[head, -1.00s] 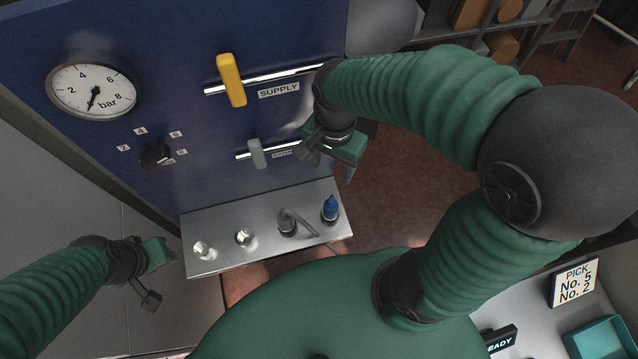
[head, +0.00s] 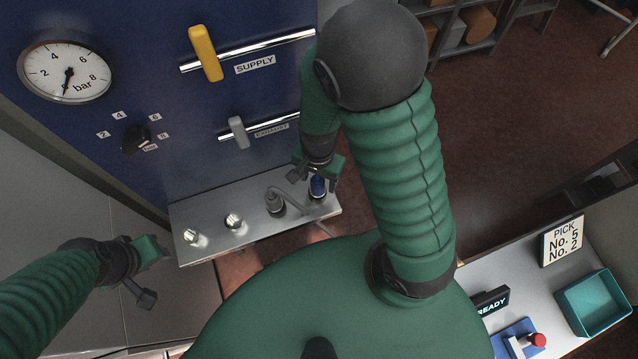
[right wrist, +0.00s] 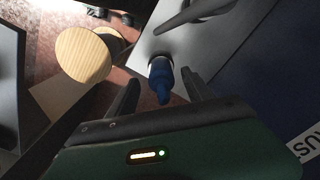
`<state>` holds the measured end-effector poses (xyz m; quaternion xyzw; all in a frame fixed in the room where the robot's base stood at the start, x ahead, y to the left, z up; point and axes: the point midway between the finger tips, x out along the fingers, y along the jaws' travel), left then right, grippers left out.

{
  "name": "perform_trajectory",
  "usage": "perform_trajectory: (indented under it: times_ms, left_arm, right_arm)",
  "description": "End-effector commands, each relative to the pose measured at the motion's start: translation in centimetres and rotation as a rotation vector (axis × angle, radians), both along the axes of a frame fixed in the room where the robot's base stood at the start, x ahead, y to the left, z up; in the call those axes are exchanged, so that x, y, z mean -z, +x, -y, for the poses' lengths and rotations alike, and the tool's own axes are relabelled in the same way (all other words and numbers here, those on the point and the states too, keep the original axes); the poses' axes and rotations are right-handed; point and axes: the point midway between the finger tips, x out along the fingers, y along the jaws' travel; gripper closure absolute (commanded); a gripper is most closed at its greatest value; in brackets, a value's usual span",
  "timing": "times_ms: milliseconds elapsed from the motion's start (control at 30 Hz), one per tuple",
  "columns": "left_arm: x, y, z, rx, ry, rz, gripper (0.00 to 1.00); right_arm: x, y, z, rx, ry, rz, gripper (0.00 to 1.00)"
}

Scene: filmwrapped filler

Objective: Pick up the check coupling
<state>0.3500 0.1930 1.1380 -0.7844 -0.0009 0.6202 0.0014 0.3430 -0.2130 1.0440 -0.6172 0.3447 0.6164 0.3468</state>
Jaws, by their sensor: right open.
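A blue coupling (head: 318,187) stands at the right end of the metal shelf; no label shows on it, and I take it for the check coupling. My right gripper (head: 316,176) is just above it and partly hides its top. In the right wrist view the blue coupling (right wrist: 160,76) lies between the two spread fingers of my right gripper (right wrist: 158,90), with a visible gap on each side. My left gripper (head: 152,274) is off to the left, away from the shelf, and its jaws are not clear.
A grey coupling with a hose (head: 275,201) stands close left of the blue one. The blue panel (head: 150,60) with handles rises behind. A teal tray (head: 592,303) is at lower right.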

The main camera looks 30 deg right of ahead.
Motion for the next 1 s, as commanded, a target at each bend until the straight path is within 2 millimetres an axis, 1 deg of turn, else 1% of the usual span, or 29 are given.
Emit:
perform_trajectory:
  times_ms: [67,500,1000]
  left_arm:
    - [-0.01,0.01,-0.01,0.000,0.000,0.000,0.64]
    - [-0.01,0.01,-0.01,0.000,0.000,0.000,0.64]
    - [0.00,0.01,-0.01,0.000,0.000,0.000,0.64]
  right_arm:
    - [-0.01,0.01,0.00,-0.001,0.000,0.000,0.42]
    - [-0.05,-0.08,0.19,0.000,0.002,0.000,0.99]
    - [-0.04,-0.04,0.15,0.000,0.001,-0.001,1.00]
